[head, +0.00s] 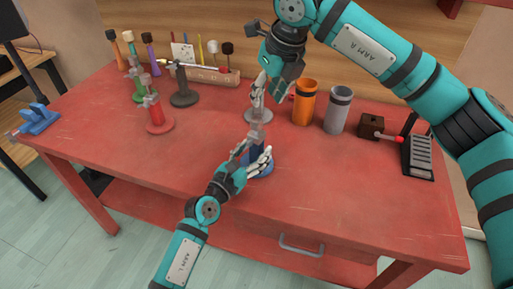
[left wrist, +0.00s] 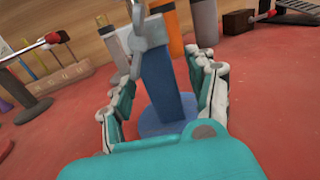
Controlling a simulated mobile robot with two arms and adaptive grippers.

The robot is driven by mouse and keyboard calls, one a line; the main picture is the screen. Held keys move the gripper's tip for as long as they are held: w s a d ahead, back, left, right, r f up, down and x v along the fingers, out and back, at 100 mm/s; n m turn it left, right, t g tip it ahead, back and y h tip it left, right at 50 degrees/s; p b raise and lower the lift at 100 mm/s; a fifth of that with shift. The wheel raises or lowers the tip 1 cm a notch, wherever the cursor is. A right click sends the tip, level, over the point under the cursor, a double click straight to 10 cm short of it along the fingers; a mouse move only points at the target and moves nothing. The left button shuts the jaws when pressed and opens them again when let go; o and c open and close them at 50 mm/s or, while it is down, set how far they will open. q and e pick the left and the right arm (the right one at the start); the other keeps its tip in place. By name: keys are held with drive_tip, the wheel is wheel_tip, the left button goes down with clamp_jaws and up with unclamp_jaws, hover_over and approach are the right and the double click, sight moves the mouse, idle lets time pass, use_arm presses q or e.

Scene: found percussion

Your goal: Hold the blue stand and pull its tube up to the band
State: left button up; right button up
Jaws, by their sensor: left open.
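The blue stand (head: 257,148) stands upright on the table, with a round blue base (head: 264,170). In the left wrist view its blue post (left wrist: 160,80) rises from the base, with a grey piece (left wrist: 140,42) at its top. My left gripper (head: 254,155) is open, with its fingers on either side of the post; gaps show beside it in the left wrist view (left wrist: 165,95). A grey round piece (head: 258,115) shows above the post in the head view; I cannot tell whether it joins the stand. My right gripper (head: 258,95) points down over it. Its grip is unclear, and I cannot make out the band.
An orange mug (head: 304,102) and a grey mug (head: 338,110) stand right of my right gripper. A red stand (head: 157,115), a dark stand (head: 183,92) and a rack (head: 210,76) are to the left. The red table's (head: 205,160) front left is clear.

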use_arm(q)
drive_tip(key=shift+x, duration=0.8)
drive_tip(key=shift+c, duration=0.3)
clamp_jaws()
idle(0.4)
